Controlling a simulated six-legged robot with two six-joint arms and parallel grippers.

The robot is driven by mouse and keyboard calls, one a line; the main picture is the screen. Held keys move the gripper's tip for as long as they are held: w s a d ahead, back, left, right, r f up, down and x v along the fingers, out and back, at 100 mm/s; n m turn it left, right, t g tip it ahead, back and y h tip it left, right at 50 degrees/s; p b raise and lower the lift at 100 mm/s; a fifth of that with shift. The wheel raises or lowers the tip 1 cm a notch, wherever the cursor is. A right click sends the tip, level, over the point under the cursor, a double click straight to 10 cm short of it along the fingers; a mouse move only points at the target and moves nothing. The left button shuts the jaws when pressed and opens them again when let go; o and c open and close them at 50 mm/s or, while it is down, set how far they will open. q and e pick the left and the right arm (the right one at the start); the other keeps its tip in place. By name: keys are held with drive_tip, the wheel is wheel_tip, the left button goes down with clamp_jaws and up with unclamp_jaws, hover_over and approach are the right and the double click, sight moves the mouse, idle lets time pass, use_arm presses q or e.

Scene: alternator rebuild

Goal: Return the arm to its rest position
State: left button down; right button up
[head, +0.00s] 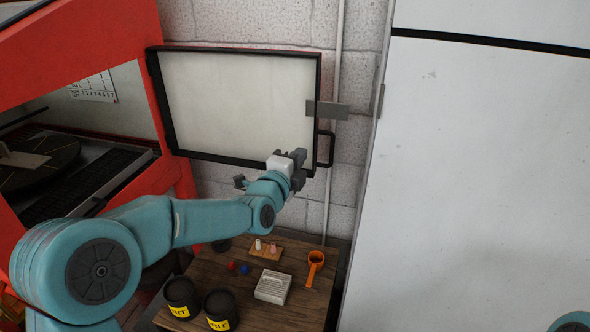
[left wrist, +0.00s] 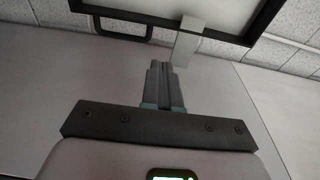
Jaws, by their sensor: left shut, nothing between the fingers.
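My left arm (head: 215,218), teal with dark joints, reaches in from the left in the head view. It stretches over the small table toward the open door. My left gripper (head: 299,158) is at the arm's end, in front of the lower right corner of the door. In the left wrist view its two grey fingers (left wrist: 161,72) are shut together with nothing between them. Of my right arm only a small teal part (head: 572,322) shows at the lower right corner, and its gripper is out of view.
The red cabinet (head: 170,120) stands open at left, its black-framed door (head: 235,100) swung wide. The door has a grey latch plate (head: 327,110) and a black handle (head: 331,150).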

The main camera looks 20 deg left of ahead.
use_arm(q)
drive_tip(key=s+f+n+g+p, duration=0.2)
drive_tip(key=s+f+g, duration=0.3)
drive_tip(key=f, duration=0.8)
drive_tip(key=s+f+n+g+p, duration=0.15)
drive_tip(key=s+f, duration=0.45)
drive_tip(key=f, duration=0.8)
drive_tip(key=s+d+f+n+g, duration=0.1)
drive_tip(key=s+f+n+g, duration=0.2)
drive_tip(key=s+n, duration=0.3)
drive_tip(key=s+d+f+n+g, duration=0.1)
drive_tip(key=s+f+n+g, duration=0.3)
drive_tip(key=s, duration=0.9)
drive_tip(key=s+d+f+n+g+h, duration=0.1)
drive_tip(key=s+d+f+n+g, duration=0.1)
drive_tip(key=s+f+n+g, duration=0.2)
drive_tip(key=s+f+n, duration=0.2)
drive_tip(key=s+n, duration=0.2)
drive_tip(key=s, duration=0.2)
drive_tip(key=shift+p, duration=0.35)
drive_tip(key=shift+d, duration=0.1)
drive_tip(key=shift+n, duration=0.25)
